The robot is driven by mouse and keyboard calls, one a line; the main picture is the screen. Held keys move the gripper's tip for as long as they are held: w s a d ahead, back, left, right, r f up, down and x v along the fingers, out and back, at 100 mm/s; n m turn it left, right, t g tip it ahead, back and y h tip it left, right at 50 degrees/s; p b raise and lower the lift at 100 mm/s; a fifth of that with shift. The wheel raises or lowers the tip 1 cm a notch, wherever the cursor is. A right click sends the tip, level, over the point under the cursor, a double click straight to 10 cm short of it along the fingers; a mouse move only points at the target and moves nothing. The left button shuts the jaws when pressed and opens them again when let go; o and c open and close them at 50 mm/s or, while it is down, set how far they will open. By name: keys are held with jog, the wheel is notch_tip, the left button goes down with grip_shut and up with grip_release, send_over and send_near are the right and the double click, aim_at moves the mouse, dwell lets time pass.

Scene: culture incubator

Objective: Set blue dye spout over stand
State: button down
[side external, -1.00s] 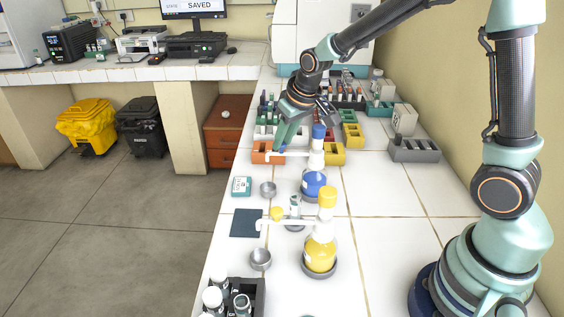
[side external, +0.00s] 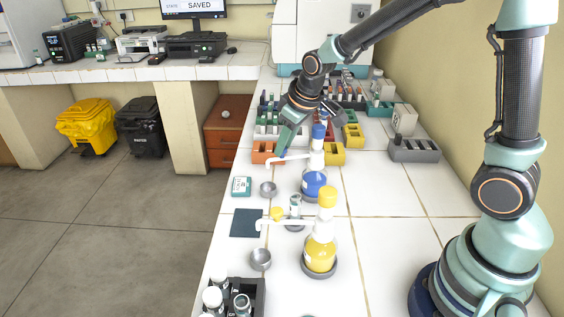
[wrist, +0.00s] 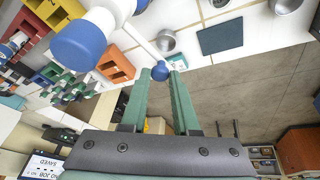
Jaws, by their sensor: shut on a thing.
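The blue dye bottle (side external: 314,184) stands upright with a blue cap (side external: 319,131) and a white spout (side external: 292,158) reaching left. My gripper (side external: 283,151) is shut on the small blue knob on the spout, which shows between the fingertips in the wrist view (wrist: 160,71). The cup also shows in the wrist view (wrist: 166,42). A small round stand (side external: 296,227) bears a vial (side external: 295,205) between the blue and yellow bottles; I cannot tell whether it is the task's stand.
A yellow bottle (side external: 320,254) with its own spout (side external: 284,224) stands nearer the camera. A second cup (side external: 260,260), a dark mat (side external: 246,223) and a teal box (side external: 241,187) lie left. An orange rack (side external: 262,153) stands close behind the spout.

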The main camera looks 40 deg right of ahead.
jog(key=c, duration=0.7)
grip_release()
jog(key=shift+s+d, duration=0.1)
jog(key=shift+d, duration=0.05)
jog(key=shift+o, duration=0.2)
jog(key=v, duration=1.2)
